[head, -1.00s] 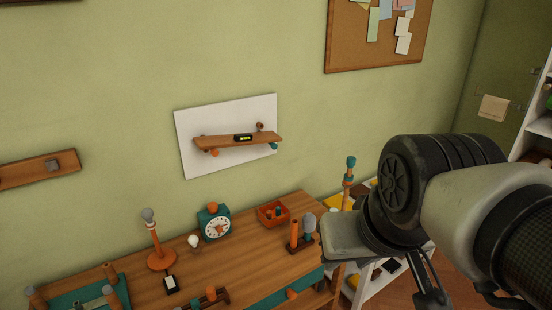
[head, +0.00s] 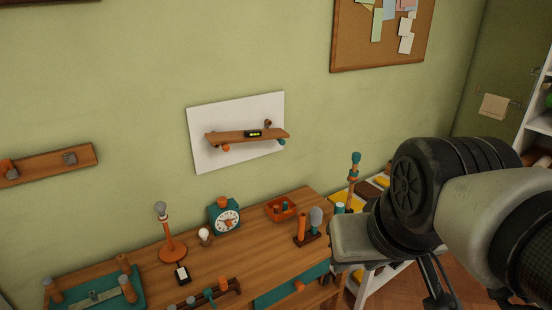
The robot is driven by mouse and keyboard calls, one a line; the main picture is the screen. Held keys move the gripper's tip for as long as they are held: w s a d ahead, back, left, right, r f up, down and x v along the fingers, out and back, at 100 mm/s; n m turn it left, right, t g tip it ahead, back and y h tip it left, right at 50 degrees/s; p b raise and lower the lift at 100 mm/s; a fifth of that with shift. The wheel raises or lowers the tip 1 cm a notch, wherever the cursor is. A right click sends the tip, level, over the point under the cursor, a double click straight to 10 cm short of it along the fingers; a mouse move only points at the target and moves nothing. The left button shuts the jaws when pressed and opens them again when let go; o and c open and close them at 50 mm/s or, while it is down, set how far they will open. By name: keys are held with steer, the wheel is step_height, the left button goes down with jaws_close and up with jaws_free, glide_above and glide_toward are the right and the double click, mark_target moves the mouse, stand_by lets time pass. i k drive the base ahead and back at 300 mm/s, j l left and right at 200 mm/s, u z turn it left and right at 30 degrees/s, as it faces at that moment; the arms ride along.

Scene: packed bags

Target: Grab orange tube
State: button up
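An upright orange tube (head: 301,227) stands on the right part of the wooden desk, in a small dark holder beside a grey, rounded brush-like piece. My arm reaches in from the right of the head view. My gripper (head: 440,284) shows only as dark parts below the arm, cut off by the lower frame edge. It is apart from the tube, to its right and nearer the camera. Its fingertips are not clear, and nothing is seen held.
The desk (head: 150,262) also holds a teal clock (head: 224,216), an orange lamp (head: 172,250), a light bulb (head: 204,235) and an orange tray (head: 281,208). A skateboard shelf (head: 246,136) hangs above. A white rack (head: 366,290) stands right of the desk.

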mark_target(302, 216)
steer(key=i+l+u, duration=0.75)
steer(key=l, duration=0.45)
steer(key=i+l+u, duration=0.25)
steer(key=l, duration=0.2)
steer(key=i, duration=0.05)
